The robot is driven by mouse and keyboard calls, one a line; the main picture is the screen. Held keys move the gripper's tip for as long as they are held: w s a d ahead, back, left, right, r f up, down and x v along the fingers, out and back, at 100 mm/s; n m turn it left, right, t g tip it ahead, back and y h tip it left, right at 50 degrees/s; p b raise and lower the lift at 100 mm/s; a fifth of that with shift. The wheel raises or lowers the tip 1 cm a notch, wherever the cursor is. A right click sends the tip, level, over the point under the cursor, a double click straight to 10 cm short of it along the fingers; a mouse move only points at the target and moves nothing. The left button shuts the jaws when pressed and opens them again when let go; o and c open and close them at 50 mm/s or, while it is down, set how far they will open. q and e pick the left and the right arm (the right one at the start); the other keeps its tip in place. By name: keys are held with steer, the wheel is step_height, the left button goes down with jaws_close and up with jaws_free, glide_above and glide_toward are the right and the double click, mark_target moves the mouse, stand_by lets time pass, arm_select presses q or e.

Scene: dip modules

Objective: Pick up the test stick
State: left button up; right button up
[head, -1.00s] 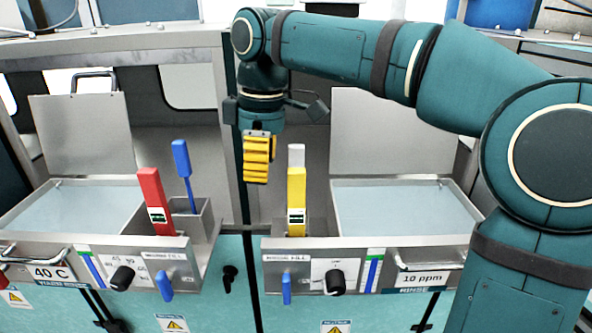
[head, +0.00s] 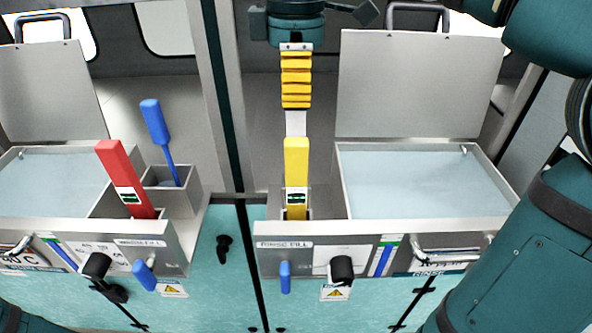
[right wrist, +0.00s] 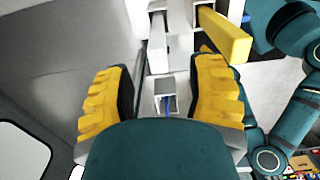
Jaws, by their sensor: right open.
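A pale, white-grey upright piece (head: 295,123) stands behind the yellow handle (head: 296,165) of the right-hand module. It looks like the test stick, though its lower part is hidden and I cannot be certain. My right gripper (head: 296,92), with ribbed yellow fingers, points down just above this piece in the head view. In the right wrist view my right gripper (right wrist: 163,98) has its fingers wide apart. A pale square-ended piece (right wrist: 166,84) with a little blue in it shows between them, and I see no contact. My left gripper is not in view.
A water-filled basin (head: 430,182) with a raised lid (head: 420,85) lies right of the yellow handle. The left module has a red handle (head: 126,180) and a blue stick (head: 158,130) in a grey holder (head: 185,196). A frame post (head: 222,90) stands left of my gripper.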

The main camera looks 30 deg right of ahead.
mark_target(296, 125)
step_height(296, 125, down, 7)
steer(key=shift+w+r+b, duration=0.1)
steer(key=shift+r+b, duration=0.1)
steer(key=shift+b, duration=0.7)
steer(key=shift+c, duration=0.4)
jaws_close()
